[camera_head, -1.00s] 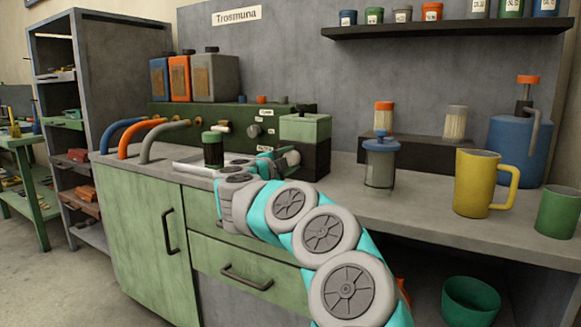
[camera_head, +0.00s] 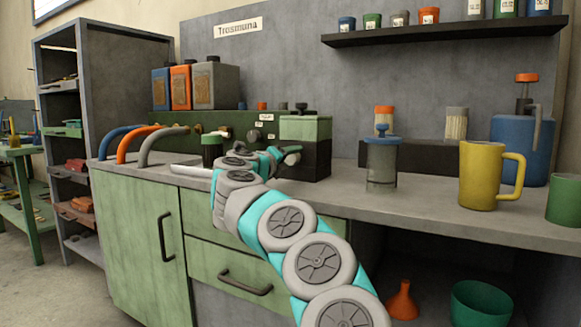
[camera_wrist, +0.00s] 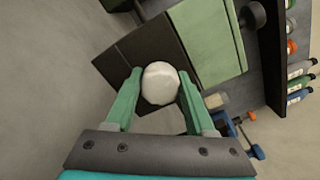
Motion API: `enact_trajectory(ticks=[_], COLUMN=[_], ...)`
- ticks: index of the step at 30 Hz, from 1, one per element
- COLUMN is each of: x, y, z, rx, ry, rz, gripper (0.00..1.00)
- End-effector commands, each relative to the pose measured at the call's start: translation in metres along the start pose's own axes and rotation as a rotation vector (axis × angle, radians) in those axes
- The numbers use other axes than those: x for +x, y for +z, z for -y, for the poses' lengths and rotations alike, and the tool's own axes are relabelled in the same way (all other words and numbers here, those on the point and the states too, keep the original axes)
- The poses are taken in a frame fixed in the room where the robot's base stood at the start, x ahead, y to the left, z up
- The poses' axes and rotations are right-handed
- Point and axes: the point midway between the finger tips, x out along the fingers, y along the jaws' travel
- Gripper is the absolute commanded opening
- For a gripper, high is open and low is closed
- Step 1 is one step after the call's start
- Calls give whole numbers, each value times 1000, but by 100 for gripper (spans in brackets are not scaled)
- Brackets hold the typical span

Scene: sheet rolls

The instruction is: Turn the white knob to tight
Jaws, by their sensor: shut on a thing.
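The white knob (camera_wrist: 160,84) is round and pale, on the black lower part of a green-and-black box (camera_wrist: 150,50). In the wrist view my gripper (camera_wrist: 160,78) has one green finger on each side of the knob, shut on it. In the head view my gripper (camera_head: 287,156) is at the left side of the same box (camera_head: 306,131), and the knob is mostly hidden. No tight mark can be read on the box in either view.
A dark green panel (camera_head: 225,121) with small knobs and labels stands behind. A green-topped jar (camera_head: 211,150) is left of my gripper. A blue-lidded jar (camera_head: 382,160) and a yellow mug (camera_head: 480,180) stand to the right on the grey counter (camera_head: 420,205).

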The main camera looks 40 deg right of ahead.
Motion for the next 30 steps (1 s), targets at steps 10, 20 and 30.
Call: enact_trajectory(ticks=[10,20,30], x=[0,0,0], y=[-3,-2,-1], z=[-3,-2,-2], rx=[230,316,325], ry=[2,2,3], rz=[-5,-4,-4], gripper=[0,0,0])
